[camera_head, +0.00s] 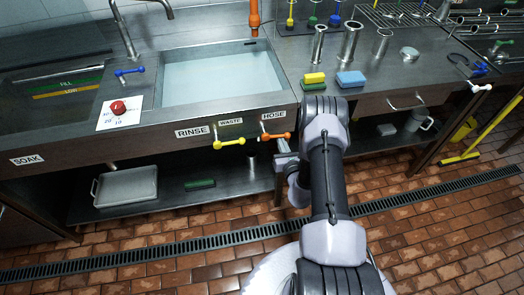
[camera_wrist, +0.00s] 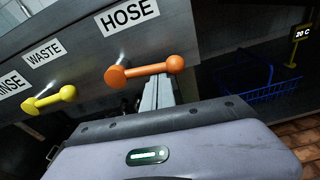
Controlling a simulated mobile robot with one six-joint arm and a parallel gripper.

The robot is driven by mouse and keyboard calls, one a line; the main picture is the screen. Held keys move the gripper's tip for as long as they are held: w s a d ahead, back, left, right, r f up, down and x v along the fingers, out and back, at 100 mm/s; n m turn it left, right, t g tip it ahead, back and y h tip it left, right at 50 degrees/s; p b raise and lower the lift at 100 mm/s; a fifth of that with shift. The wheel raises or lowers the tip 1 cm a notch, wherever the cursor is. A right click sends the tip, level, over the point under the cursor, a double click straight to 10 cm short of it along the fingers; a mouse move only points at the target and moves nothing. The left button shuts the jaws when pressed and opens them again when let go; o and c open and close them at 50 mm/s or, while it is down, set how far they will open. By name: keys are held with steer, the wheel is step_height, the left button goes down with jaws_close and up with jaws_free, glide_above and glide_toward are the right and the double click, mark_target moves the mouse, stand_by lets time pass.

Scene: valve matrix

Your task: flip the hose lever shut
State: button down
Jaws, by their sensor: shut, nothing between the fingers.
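The orange hose lever (camera_head: 275,136) sticks out sideways on the sink's front panel, below the HOSE label (camera_head: 273,115). In the wrist view the hose lever (camera_wrist: 146,72) lies nearly level, its round pivot at left and its knob at right. My gripper (camera_head: 282,144) is at the knob end of the lever, at the right end of the panel. In the wrist view my gripper (camera_wrist: 158,92) is shut and empty, its tips just below the lever's bar and partly hidden by it. I cannot tell whether they touch.
The yellow waste lever (camera_head: 229,142) sits left of the hose lever, near the RINSE label (camera_head: 193,132). The water-filled sink (camera_head: 222,75) is above. A blue basket (camera_wrist: 260,88) stands at right in the wrist view. Sponges (camera_head: 351,79) lie on the counter.

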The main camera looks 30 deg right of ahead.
steer(key=shift+d+r, duration=0.1)
steer(key=shift+r, duration=0.35)
stand_by(0.5)
